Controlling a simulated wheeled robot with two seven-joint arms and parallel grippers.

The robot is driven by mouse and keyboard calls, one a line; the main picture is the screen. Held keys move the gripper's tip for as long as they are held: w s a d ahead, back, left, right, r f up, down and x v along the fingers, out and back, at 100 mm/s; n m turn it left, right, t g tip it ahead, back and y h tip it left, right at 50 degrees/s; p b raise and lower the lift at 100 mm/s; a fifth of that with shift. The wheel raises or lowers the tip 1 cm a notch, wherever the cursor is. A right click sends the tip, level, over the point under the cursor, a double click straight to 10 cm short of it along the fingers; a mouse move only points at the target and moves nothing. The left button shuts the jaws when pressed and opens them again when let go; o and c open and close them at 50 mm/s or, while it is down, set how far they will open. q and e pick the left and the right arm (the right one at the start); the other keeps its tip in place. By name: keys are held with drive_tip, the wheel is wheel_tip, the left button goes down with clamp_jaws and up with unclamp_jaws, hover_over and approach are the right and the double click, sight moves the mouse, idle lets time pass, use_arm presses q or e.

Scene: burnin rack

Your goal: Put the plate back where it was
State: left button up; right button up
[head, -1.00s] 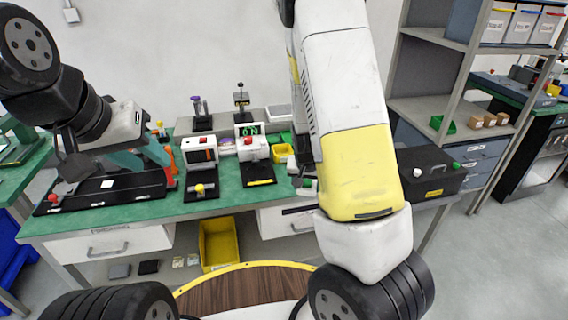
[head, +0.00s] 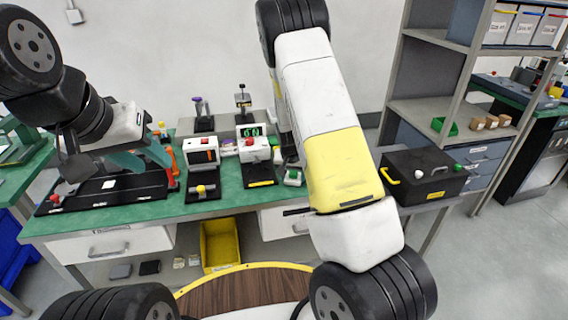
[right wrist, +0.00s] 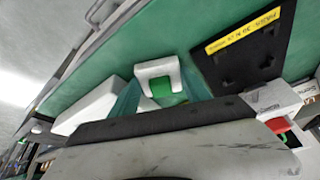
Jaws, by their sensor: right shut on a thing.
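In the right wrist view, the teal fingers of my right gripper (right wrist: 160,95) stand on either side of a small white piece with a green middle (right wrist: 158,72), and are shut on it. In the head view the same white-and-green piece (head: 292,177) shows at the bench's front edge, beside my right forearm, which hides most of that gripper. I cannot tell whether this piece is the plate. My left gripper (head: 142,158), with teal fingers, hangs over the black tray (head: 105,198) at the bench's left; its opening is unclear.
A black base with a yellow label (right wrist: 252,45) lies close to my right gripper. The green bench (head: 225,200) also carries a white device (head: 201,152) and a display unit (head: 254,150). A black box with a yellow handle (head: 425,175) stands right. A yellow bin (head: 220,243) sits below.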

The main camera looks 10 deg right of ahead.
drive_tip(key=shift+f, duration=0.2)
drive_tip(key=o, duration=1.2)
drive_tip(key=shift+o, duration=0.2)
drive_tip(key=s+a+r+n+y, duration=0.1)
drive_tip(key=s+r, duration=0.5)
drive_tip(key=r, duration=0.3)
drive_tip(key=s+a+r+y, duration=0.2)
drive_tip(key=s+r, duration=0.4)
drive_tip(key=r, duration=0.4)
drive_tip(key=s+a+r+n+y, duration=0.1)
drive_tip(key=s+r, duration=0.6)
drive_tip(key=r, duration=0.2)
drive_tip(key=s+r+n+t, duration=0.1)
drive_tip(key=s+r, duration=0.2)
drive_tip(key=s, duration=0.3)
drive_tip(key=s+r+n+t, duration=0.1)
drive_tip(key=s+r, duration=0.2)
drive_tip(key=s, duration=0.4)
drive_tip(key=shift+s+a+n, duration=0.15)
drive_tip(key=shift+a+n, duration=0.15)
